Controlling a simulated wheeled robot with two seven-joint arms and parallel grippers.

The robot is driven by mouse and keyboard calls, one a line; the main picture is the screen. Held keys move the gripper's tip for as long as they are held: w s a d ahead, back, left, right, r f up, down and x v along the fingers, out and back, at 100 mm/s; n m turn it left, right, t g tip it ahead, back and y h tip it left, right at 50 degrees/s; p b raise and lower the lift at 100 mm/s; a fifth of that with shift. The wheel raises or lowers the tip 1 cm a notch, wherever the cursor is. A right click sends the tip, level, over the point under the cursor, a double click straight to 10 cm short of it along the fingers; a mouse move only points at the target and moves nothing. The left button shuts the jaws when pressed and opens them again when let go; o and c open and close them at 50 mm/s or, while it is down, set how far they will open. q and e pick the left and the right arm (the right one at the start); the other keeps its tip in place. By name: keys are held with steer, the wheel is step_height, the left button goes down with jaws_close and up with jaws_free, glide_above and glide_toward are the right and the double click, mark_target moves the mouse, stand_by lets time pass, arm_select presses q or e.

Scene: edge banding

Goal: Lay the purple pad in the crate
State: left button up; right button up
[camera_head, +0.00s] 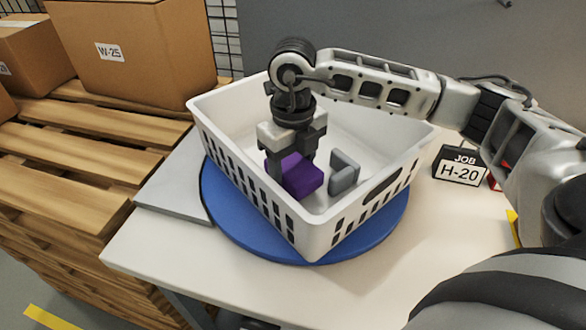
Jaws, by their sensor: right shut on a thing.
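The purple pad (301,176) is inside the white crate (310,232), near its middle. My right gripper (291,168) points down into the crate and is shut on the pad. Its fingers hide part of the pad's left side, and I cannot tell whether the pad touches the crate floor. A grey block-like piece (344,174) stands in the crate just right of the pad, with a small gap between them. My left gripper is not in view.
The crate stands on a blue round base (232,228) on a white table (150,240). A grey plate (178,190) lies to its left. A black "JOB H-20" sign (459,166) stands at the right. Cardboard boxes (130,50) sit on wooden pallets (90,140) at the left.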

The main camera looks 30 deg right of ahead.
mark_target(292, 164)
steer(key=shift+f, duration=0.9)
steer(key=shift+f, duration=0.1)
steer(key=o, duration=0.9)
steer(key=shift+o, duration=0.2)
steer(key=shift+r, duration=0.25)
steer(key=shift+w+r, duration=0.1)
steer(key=shift+r, duration=0.25)
step_height(292, 164, up, 11)
steer(key=shift+b, duration=0.4)
